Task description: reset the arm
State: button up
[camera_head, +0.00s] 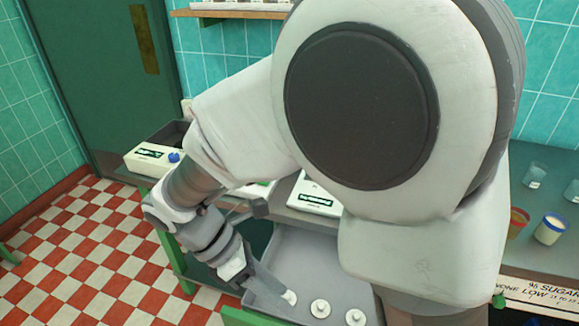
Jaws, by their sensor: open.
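My arm fills the middle of the head view and reaches down to the left. My gripper (270,287) is open at the left part of an open grey drawer (300,258). One dark finger shows clearly; the other is hard to make out. A small white round piece (289,298) lies right by the fingertip, and I cannot tell whether they touch. Two more such pieces, a middle one (320,308) and a right one (355,317), lie in the drawer to its right. My arm hides part of the drawer and counter.
White labelled boxes, one at left (150,160) and one at centre (315,196), stand on the grey counter (540,160). An orange cup (518,220), a pale cup (550,229) and a glass (535,174) stand at right. The checkered floor (95,260) at left is clear.

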jog(key=d+r+m+t+y+p, duration=0.4)
jog(key=d+r+m+t+y, duration=0.3)
jog(key=d+r+m, duration=0.9)
jog(key=r+m, duration=0.1)
jog(key=m, duration=0.5)
jog(key=shift+s, duration=0.35)
jog(key=shift+r, duration=0.1)
